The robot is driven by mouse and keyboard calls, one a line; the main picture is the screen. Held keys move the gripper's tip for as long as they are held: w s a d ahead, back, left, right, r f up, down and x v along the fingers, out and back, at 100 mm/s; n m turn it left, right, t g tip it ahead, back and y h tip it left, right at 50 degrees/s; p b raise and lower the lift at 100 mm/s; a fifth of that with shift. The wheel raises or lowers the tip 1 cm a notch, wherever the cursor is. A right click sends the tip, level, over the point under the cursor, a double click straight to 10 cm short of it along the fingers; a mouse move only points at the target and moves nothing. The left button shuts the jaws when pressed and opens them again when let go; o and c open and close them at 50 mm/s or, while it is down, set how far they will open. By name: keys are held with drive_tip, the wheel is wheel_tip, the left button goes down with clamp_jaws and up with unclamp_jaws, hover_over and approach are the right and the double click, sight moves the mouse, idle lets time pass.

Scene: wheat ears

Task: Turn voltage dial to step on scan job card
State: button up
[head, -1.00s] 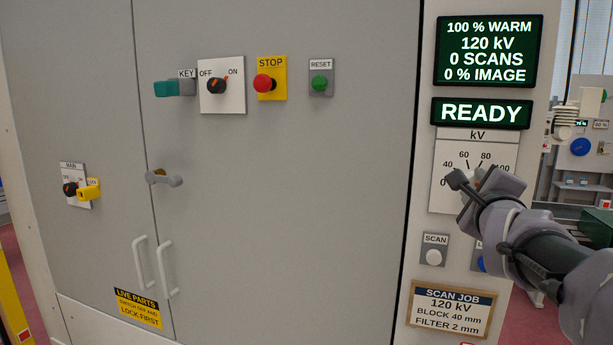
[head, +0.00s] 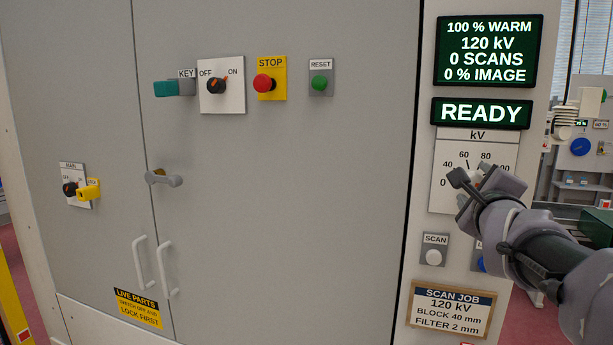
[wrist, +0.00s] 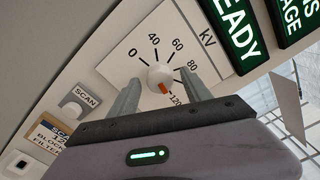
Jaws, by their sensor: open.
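The voltage dial is a white knob with a red pointer (wrist: 162,77) on a white kV scale plate (head: 448,150). In the wrist view the pointer is turned toward the 120 mark. My gripper (wrist: 160,80) is open, with one finger on each side of the knob and gaps showing between. In the head view my gripper (head: 473,183) covers most of the dial. The scan job card (head: 451,308) reads 120 kV, block 40 mm, filter 2 mm. The upper display (head: 488,51) reads 120 kV, 100 % warm, 0 scans, 0 % image.
A READY display (head: 481,113) sits above the dial. A white SCAN button (head: 433,257) is below it, and a blue button (head: 481,264) is partly hidden by my arm. The grey cabinet to the left carries a red STOP button (head: 264,83), a green RESET button (head: 320,82) and switches.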

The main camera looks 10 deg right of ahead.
drive_tip(key=shift+s, duration=0.1)
drive_tip(key=p+v, duration=0.4)
drive_tip(key=v, duration=1.3)
drive_tip(key=shift+a+p, duration=0.2)
drive_tip(key=shift+p, duration=0.1)
drive_tip(key=shift+f, duration=0.1)
drive_tip(key=a+f+n+g+y+b, duration=0.1)
drive_tip(key=a+f+n+g+y, duration=0.3)
drive_tip(key=a+f+n, duration=0.75)
drive_tip(key=s+a+f+n+g+y, duration=0.5)
drive_tip(key=s+a+f+n+y, duration=0.2)
drive_tip(key=a+f+n, duration=0.5)
drive_tip(key=shift+s+a+f+n+g+b, duration=0.2)
drive_tip(key=shift+s+a+n+g+b, duration=0.1)
drive_tip(key=shift+s+a+n, duration=0.65)
drive_tip(key=shift+s+d, duration=0.1)
drive_tip(key=shift+s, duration=0.05)
